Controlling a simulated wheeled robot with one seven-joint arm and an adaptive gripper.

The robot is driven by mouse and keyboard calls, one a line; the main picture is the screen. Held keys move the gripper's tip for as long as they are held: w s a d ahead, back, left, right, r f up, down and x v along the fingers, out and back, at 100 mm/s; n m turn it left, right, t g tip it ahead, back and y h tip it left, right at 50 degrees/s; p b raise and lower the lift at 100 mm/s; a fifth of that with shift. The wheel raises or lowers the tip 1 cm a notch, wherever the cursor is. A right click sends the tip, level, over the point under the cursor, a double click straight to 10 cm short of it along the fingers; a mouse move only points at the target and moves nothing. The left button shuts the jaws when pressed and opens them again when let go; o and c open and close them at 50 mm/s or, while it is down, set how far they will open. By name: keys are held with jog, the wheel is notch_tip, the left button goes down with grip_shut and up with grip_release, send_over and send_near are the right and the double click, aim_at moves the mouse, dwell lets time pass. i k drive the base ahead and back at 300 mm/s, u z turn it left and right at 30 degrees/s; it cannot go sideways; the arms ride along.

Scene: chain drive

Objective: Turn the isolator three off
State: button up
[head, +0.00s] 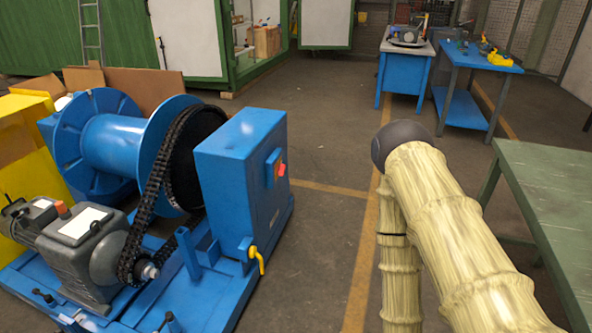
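A small blue switch box (272,168) is fixed to the right side of the tall blue housing (235,180) of the chain drive. A small red part, likely the isolator's handle (282,170), shows on its face. It is seen nearly edge-on, so its setting cannot be told. No number can be read on it. A yellow lever (257,259) sits lower on the same side of the housing. My arm rises at the right, bends at a dark joint and runs down out of the picture. My gripper is not in view.
The blue drum (112,145), black chain (152,200) and grey motor (85,250) stand left of the housing. A green table (550,190) is at the right edge. Two blue workbenches (405,72) stand at the back right. The floor between drive and arm is clear.

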aim_at(280, 169)
jog(key=u, duration=0.05)
jog(key=i, duration=1.9)
jog(key=z, duration=0.2)
